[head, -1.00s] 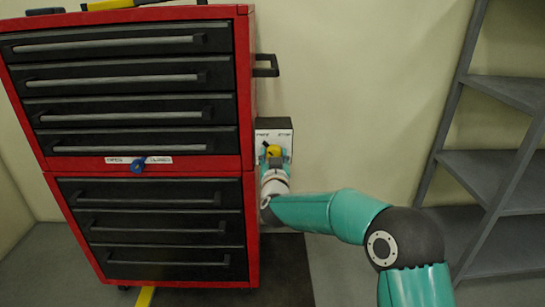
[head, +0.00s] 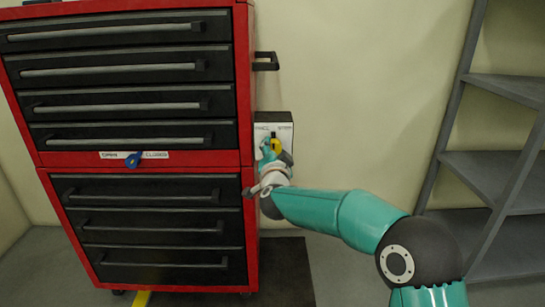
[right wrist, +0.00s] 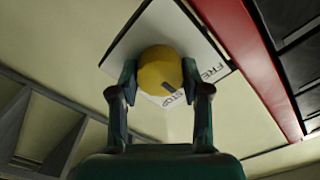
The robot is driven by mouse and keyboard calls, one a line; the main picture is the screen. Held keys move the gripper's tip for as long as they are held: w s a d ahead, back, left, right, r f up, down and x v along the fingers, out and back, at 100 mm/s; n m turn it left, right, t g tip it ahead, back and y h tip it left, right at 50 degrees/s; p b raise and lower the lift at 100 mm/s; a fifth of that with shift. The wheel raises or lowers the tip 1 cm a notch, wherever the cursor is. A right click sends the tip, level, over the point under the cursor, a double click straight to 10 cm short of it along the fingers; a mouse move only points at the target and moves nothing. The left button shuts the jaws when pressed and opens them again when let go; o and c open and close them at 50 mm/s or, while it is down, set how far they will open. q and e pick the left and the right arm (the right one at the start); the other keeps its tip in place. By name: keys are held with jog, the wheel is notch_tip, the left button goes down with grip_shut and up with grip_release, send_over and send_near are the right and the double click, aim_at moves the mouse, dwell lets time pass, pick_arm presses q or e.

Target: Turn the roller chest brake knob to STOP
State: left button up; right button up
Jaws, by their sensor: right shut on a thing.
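The yellow brake knob (head: 276,146) sits on a pale plate (head: 283,117) beside the red roller chest (head: 247,90). The plate is lettered, apparently FREE on the left and STOP on the right in the head view. In the right wrist view the round yellow knob (right wrist: 158,66) carries a dark mark on its edge near the lettering. My right gripper (right wrist: 160,84) is shut on the knob, one finger on each side. In the head view the right gripper (head: 272,154) partly covers the knob. My left gripper is not in view.
A blue knob (head: 134,159) sits on the chest front by a label strip. A black side handle (head: 266,62) sticks out above the plate. Grey shelves (head: 490,145) stand at the right. The wall between plate and shelves is bare.

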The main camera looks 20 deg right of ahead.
jog(key=shift+a+r+m+b, duration=0.1)
jog(key=shift+m+b, duration=1.2)
jog(key=shift+m, duration=0.95)
jog(key=shift+a+r+m+b, duration=0.1)
jog(key=shift+m+b, duration=1.2)
jog(key=shift+m, duration=0.95)
jog(key=o, duration=1.1)
jog(key=shift+o, duration=0.2)
jog(key=shift+d+f, duration=0.1)
jog(key=v, duration=1.2)
